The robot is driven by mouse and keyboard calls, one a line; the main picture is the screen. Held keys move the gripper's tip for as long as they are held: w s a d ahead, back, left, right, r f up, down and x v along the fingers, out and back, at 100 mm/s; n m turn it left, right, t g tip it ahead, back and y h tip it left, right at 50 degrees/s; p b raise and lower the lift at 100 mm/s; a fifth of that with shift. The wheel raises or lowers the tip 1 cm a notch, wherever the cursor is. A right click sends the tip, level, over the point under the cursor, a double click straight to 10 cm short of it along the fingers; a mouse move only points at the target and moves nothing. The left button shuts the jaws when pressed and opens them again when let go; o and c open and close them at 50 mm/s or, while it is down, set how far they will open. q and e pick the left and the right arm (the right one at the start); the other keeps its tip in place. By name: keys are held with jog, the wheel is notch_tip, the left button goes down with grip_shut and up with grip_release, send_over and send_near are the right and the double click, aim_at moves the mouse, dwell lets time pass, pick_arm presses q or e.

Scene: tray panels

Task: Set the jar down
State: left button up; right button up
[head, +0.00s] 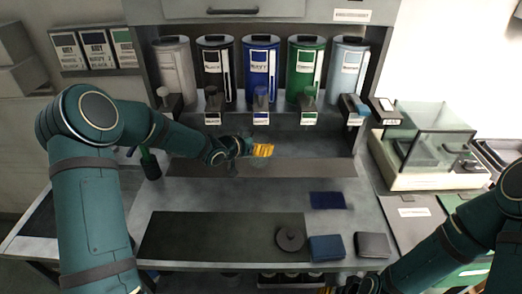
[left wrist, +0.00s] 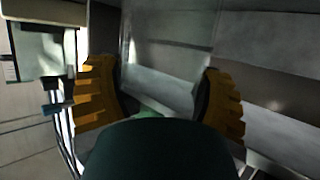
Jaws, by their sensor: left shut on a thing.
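My left gripper (head: 262,150) reaches in from the left over the back of the counter, its yellow fingers in front of the row of canisters. In the left wrist view its two yellow ribbed fingers (left wrist: 160,100) stand apart, shut on a clear jar (left wrist: 168,70) that barely shows. In the head view the jar is only a faint outline (head: 258,164) around and below the fingers. I cannot tell whether its base touches the surface. My right arm comes in at the lower right; its gripper is at the bottom edge, mostly cut off.
Several labelled canisters (head: 260,70) with spouts stand at the back. A dark mat (head: 200,235) carries a round dark disc (head: 290,238). A navy pad (head: 327,200) and two small folded cloths (head: 327,247) lie to the right. A glass-sided box (head: 430,140) stands at the right.

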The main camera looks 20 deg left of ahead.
pick_arm(q)
jog(key=shift+w+d, duration=0.35)
jog(key=shift+w, duration=0.15)
notch_tip(320, 180, down, 3)
jog(key=shift+r+b, duration=0.1)
jog(key=shift+b, duration=0.35)
jog(key=shift+a+f, duration=0.1)
jog(key=shift+f, duration=0.25)
jog(key=shift+f, duration=0.1)
jog(key=o, duration=1.3)
jog(key=shift+c, duration=0.2)
